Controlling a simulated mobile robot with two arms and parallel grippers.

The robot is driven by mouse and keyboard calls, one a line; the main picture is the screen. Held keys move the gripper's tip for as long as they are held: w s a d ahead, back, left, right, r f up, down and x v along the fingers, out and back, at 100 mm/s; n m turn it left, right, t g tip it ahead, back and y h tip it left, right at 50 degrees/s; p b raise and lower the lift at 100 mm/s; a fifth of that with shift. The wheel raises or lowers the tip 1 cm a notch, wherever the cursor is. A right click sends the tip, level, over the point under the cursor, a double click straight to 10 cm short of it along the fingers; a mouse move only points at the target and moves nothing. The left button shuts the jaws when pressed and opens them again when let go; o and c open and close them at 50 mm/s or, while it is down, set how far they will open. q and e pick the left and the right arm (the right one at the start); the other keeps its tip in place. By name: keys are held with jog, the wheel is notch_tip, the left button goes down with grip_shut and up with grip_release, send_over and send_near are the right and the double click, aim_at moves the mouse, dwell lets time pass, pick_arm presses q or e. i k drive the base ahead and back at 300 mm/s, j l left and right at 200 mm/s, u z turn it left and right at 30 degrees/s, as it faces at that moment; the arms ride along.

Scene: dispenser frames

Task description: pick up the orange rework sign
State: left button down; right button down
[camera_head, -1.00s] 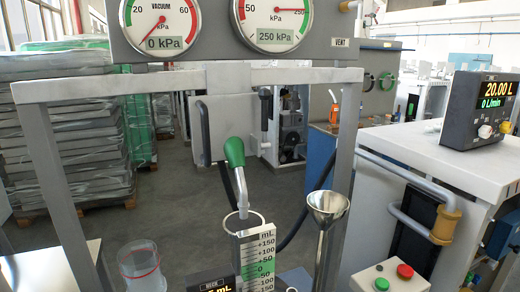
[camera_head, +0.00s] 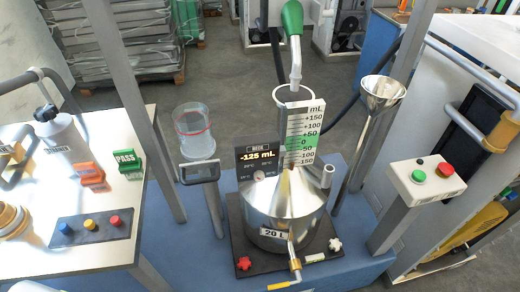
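The orange rework sign (camera_head: 90,176) stands on the white table at the left, in front of the green PASS sign (camera_head: 128,160). Its lettering is too small to read clearly. Neither of my grippers shows in the head view, so nothing is seen touching the sign.
The white table (camera_head: 105,252) also bears a grey cylinder (camera_head: 62,135) with a black knob and a panel with three buttons (camera_head: 90,229). A grey frame post (camera_head: 140,110) rises beside its right edge. Right of it stand a clear beaker (camera_head: 194,130) and a steel vessel (camera_head: 285,215).

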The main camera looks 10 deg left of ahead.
aim_at(89, 173)
jog(key=u, duration=1.7)
jog(key=j, duration=0.05)
